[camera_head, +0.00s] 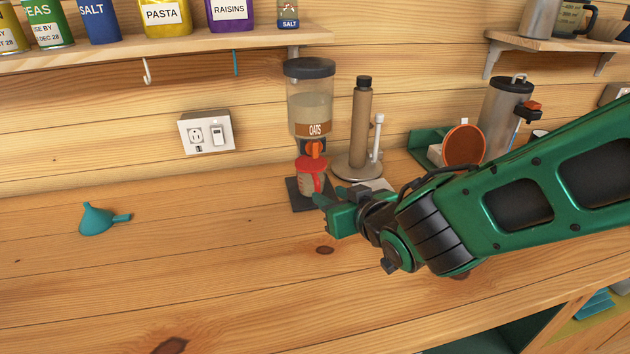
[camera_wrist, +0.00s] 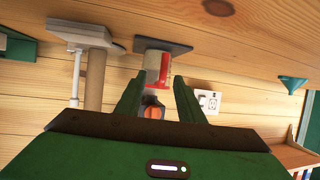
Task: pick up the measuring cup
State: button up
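The measuring cup (camera_head: 311,178) is clear with a red rim and handle and brownish contents. It stands on the dark base (camera_head: 296,194) of the oats dispenser (camera_head: 310,105), below its orange outlet. In the wrist view, which is upside down, the cup (camera_wrist: 153,66) shows just beyond my fingertips, between them. My gripper (camera_head: 328,197) is open and empty, just in front of the cup and slightly right in the head view. Its two green fingers (camera_wrist: 158,82) are spread apart. I cannot tell whether a finger touches the cup.
A paper towel holder (camera_head: 361,135) stands right of the dispenser. Further right are an orange round item (camera_head: 463,147) and a grey canister (camera_head: 503,112). A teal funnel (camera_head: 98,219) lies on the counter (camera_head: 190,275) at left. A shelf (camera_head: 150,47) hangs above; the counter's front left is clear.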

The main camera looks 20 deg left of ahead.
aim_at(318, 191)
jog(key=shift+x, duration=3.45)
jog(key=shift+s+a, duration=0.1)
jog(key=shift+s, duration=0.05)
jog(key=shift+c, duration=0.4)
grip_shut()
